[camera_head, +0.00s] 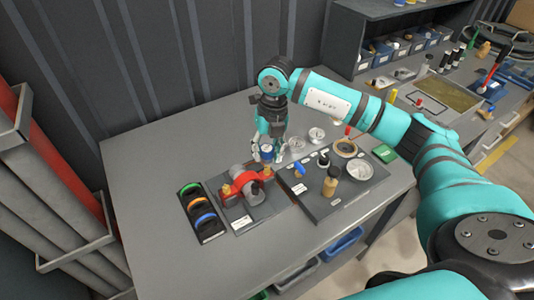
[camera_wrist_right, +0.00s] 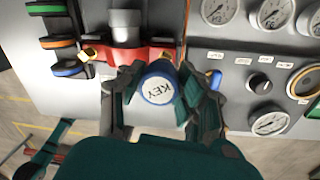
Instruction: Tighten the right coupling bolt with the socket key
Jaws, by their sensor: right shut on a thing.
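My right gripper (camera_head: 270,150) is shut on the socket key (camera_head: 266,153), which has a blue body and a white top. In the right wrist view the key's round top (camera_wrist_right: 157,88) reads "KEY" between the fingers of my right gripper (camera_wrist_right: 160,100). The red pipe coupling (camera_head: 246,182) sits on a grey base plate. Its left bolt (camera_head: 226,190) and right bolt (camera_head: 267,171) look yellow. The key is held over or just behind the right bolt; I cannot tell whether they touch. My left gripper is not in view.
A rack with green, orange and blue rings (camera_head: 200,212) stands left of the coupling. A panel (camera_head: 338,203) with gauges, knobs and switches lies to its right. The grey tabletop (camera_head: 140,185) is clear at the left. A shelf with blue bins stands at the back right.

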